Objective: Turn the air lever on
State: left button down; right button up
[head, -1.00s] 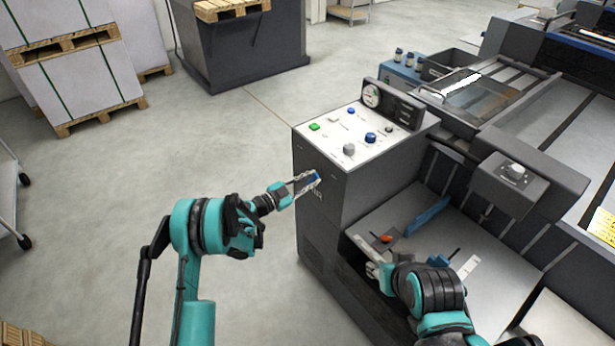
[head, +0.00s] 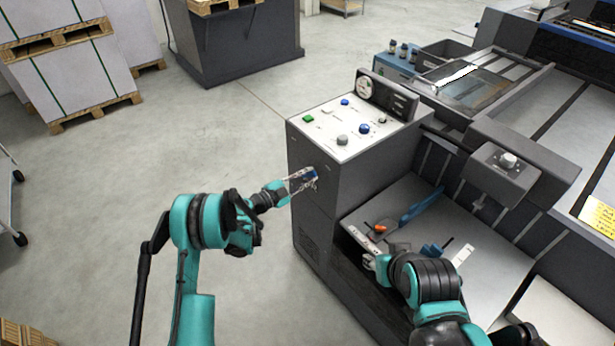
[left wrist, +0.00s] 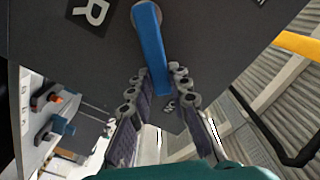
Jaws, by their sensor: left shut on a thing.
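The air lever is a blue handle on the dark left side of the press console; in the head view it shows (head: 309,173) partly hidden by my left gripper (head: 303,181). In the left wrist view the blue lever (left wrist: 152,50) hangs from a round pivot on the dark panel, its free end between the fingers of my left gripper (left wrist: 155,85), which is shut on it. My right gripper (head: 370,258) is low beside the console, over the front of the press bed; its fingers are too small to read.
The console top (head: 335,130) carries several buttons, knobs and a gauge. Pallets of paper (head: 75,60) stand at the back left. The floor left of the console is clear.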

pick_arm(q)
jog(key=c, duration=1.4)
grip_release()
jog(key=v, duration=1.2)
